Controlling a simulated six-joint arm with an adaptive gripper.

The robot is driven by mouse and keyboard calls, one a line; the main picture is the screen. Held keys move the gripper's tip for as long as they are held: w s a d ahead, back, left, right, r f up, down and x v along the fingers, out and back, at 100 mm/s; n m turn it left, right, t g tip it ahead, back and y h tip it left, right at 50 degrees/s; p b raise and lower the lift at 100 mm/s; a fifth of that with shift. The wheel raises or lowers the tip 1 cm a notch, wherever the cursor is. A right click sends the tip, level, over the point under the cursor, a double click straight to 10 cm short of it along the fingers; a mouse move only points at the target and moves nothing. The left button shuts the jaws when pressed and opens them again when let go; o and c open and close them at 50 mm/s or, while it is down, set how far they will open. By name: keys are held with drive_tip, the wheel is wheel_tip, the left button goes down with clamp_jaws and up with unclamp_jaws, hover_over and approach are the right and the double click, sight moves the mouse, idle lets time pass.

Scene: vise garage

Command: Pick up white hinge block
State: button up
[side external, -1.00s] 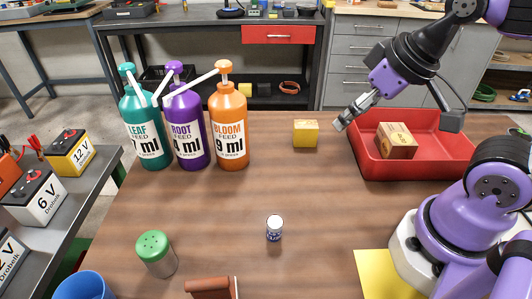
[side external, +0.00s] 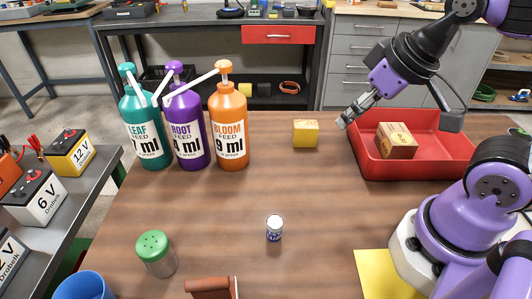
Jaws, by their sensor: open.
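I cannot make out a clear white hinge block in the side external view. A brown piece with a thin white edge (side external: 213,288) is cut off by the bottom of the picture, and I cannot tell what it is. A small jar with a white lid (side external: 274,228) stands upright on the wooden table (side external: 330,200). My gripper (side external: 342,124) is open and empty, above the table at the left rim of the red tray (side external: 385,173). It points down and to the left, right of a yellow block (side external: 305,133), apart from it.
Teal (side external: 146,130), purple (side external: 186,130) and orange (side external: 229,130) pump bottles stand at the back left. A cardboard box (side external: 397,141) lies in the tray. A green-lidded shaker (side external: 156,253) and a blue cup (side external: 83,286) are front left. The table's middle is mostly clear.

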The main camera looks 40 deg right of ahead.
drive_tip(key=w+a+n+y, duration=0.2)
drive_tip(key=a+n, duration=0.1)
drive_tip(key=a, duration=0.4)
drive_tip(key=n+g+y, duration=0.2)
drive_tip(key=n+y, duration=0.1)
drive_tip(key=n, duration=0.5)
approach(212, 283)
wheel_tip(212, 283, down, 3)
drive_tip(key=w, duration=0.2)
drive_tip(key=x, duration=0.4)
drive_tip(key=shift+s+a+f, duration=0.1)
drive_tip(key=shift+s+a, duration=0.2)
drive_tip(key=shift+s, duration=0.1)
drive_tip(key=shift+x, duration=3.15)
drive_tip(key=shift+s+a, duration=0.1)
drive_tip(key=shift+a, duration=0.1)
clamp_jaws()
